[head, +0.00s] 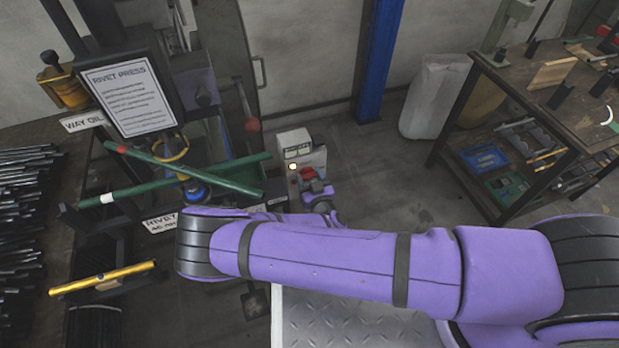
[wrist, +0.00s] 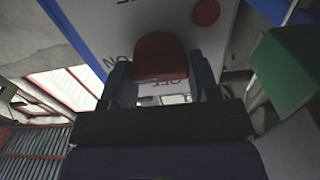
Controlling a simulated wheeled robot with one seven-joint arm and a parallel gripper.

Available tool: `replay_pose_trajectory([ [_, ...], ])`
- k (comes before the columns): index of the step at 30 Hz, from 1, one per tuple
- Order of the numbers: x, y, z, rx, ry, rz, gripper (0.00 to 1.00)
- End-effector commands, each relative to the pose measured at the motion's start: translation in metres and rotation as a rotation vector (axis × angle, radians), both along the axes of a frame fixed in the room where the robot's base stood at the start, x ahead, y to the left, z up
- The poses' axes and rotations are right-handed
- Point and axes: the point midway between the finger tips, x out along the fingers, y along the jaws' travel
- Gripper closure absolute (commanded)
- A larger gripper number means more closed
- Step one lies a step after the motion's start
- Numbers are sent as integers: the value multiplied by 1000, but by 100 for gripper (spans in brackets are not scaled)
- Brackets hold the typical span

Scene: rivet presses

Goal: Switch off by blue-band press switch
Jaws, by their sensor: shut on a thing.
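In the head view, my gripper (head: 317,190) reaches a light grey control box (head: 294,139) with small gauges, a lit yellowish lamp (head: 293,166) and a red part (head: 308,173). My arm hides the box's lower part. A blue band (head: 195,191) shows at the press left of the box.
A green bar (head: 222,179) and a sign board (head: 127,96) stand left of the box. A red round mark (wrist: 206,12) and a green block (wrist: 284,73) are near the fingers. A workbench (head: 545,115) stands at right; the floor (head: 385,175) between is clear.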

Motion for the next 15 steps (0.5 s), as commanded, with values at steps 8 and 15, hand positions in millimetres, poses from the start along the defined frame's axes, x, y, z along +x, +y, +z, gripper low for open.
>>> replay_pose_trajectory([
  [8,0,1,0,-71,-21,0,68],
  [15,0,1,0,-237,-69,-1,68],
])
